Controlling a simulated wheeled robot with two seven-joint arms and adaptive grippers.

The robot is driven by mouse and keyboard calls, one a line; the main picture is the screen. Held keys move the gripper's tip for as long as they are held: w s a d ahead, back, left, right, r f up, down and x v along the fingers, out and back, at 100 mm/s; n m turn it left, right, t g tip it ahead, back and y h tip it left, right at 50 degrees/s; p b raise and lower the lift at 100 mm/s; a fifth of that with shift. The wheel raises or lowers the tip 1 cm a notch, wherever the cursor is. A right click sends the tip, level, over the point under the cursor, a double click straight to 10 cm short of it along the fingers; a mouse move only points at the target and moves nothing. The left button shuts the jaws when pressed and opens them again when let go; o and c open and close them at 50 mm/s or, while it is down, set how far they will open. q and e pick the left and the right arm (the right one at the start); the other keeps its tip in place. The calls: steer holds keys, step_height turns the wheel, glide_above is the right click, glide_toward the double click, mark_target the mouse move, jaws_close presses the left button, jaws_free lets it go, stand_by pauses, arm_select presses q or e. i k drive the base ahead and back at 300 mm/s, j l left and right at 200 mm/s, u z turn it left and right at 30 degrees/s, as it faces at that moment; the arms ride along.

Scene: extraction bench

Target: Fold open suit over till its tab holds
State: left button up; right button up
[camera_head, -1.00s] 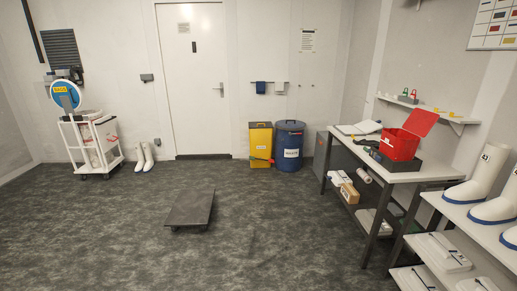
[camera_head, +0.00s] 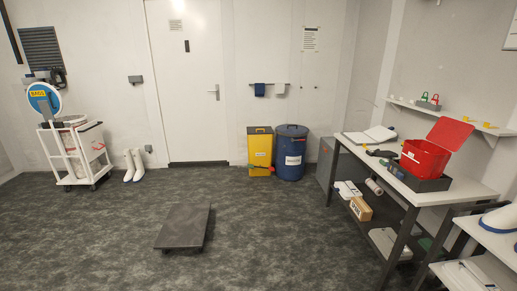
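Neither of my grippers is in view, and nothing touches the white item.
A red box with its lid up (camera_head: 424,157) stands on the bench, and a cardboard box (camera_head: 361,208) is below. A low dark dolly (camera_head: 184,227) sits on the floor. Yellow bin (camera_head: 260,145) and blue drum (camera_head: 290,153) stand by the wall. Floor before the bench is clear.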

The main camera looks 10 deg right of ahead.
mark_target(379, 134)
steer(key=i+z, duration=0.25)
steer(key=i, duration=0.55)
steer(key=i+z, duration=0.3)
steer(key=i+j+z, duration=0.1)
steer(key=i+z, duration=0.25)
steer(key=i, duration=0.15)
steer(key=i+l+z, duration=0.15)
steer(key=i, duration=0.3)
steer(key=i+l+z, duration=0.15)
steer(key=i, duration=0.35)
steer(key=i+l, duration=0.7)
steer(key=l, duration=0.15)
steer(key=u, duration=0.05)
